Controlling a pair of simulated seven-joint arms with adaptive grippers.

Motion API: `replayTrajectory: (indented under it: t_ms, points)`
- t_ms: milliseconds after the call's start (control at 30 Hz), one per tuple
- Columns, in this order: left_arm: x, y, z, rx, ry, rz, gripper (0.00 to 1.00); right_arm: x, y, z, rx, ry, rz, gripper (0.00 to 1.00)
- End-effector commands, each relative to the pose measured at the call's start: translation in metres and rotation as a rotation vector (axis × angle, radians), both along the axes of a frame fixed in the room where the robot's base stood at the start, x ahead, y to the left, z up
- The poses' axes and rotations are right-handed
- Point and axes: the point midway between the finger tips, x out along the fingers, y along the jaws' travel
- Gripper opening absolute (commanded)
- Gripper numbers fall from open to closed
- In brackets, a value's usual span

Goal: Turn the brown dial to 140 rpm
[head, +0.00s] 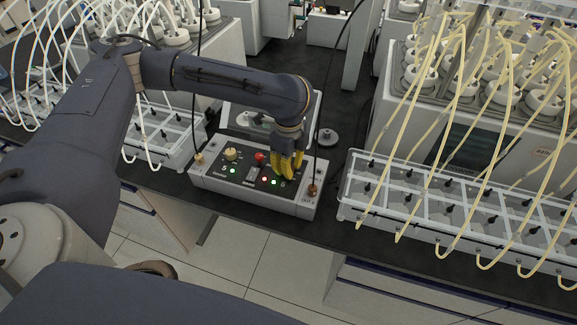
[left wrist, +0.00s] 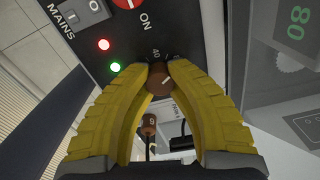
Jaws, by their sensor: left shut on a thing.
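My left gripper (head: 287,172) reaches down onto the right part of the grey control box (head: 215,189). Its yellow fingers are shut on the brown dial (left wrist: 159,79), one finger on each side, as the left wrist view shows. The dial's white pointer line is visible, and a printed scale mark ending in "40" sits by its edge; the full reading is unclear. In the head view the fingers hide the dial. My right gripper is not in view.
The box also carries a cream knob (head: 231,154), a red knob (head: 260,158), a red light (left wrist: 103,44) and a green light (left wrist: 115,67). A brown cable connector (head: 312,190) stands close right of the gripper. Racks with tubing (head: 350,213) flank the box.

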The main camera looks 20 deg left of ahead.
Motion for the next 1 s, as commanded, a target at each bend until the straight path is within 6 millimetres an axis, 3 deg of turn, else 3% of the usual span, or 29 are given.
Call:
replayTrajectory:
  t_ms: [433,467,733,1000]
  points:
    - [0.0001,0.0002,0.0,0.0,0.0,-0.008,0.0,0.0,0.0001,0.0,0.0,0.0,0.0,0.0]
    - [0.0001,0.0002,0.0,0.0,0.0,-0.008,0.19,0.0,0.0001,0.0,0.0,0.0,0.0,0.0]
    - [0.0,0.0001,-0.0001,0.0,0.0,-0.008,0.51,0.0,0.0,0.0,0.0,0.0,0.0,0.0]
    - [0.0001,0.0,0.0005,0.0,0.0,-0.008,0.52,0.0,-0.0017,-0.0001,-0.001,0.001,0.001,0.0]
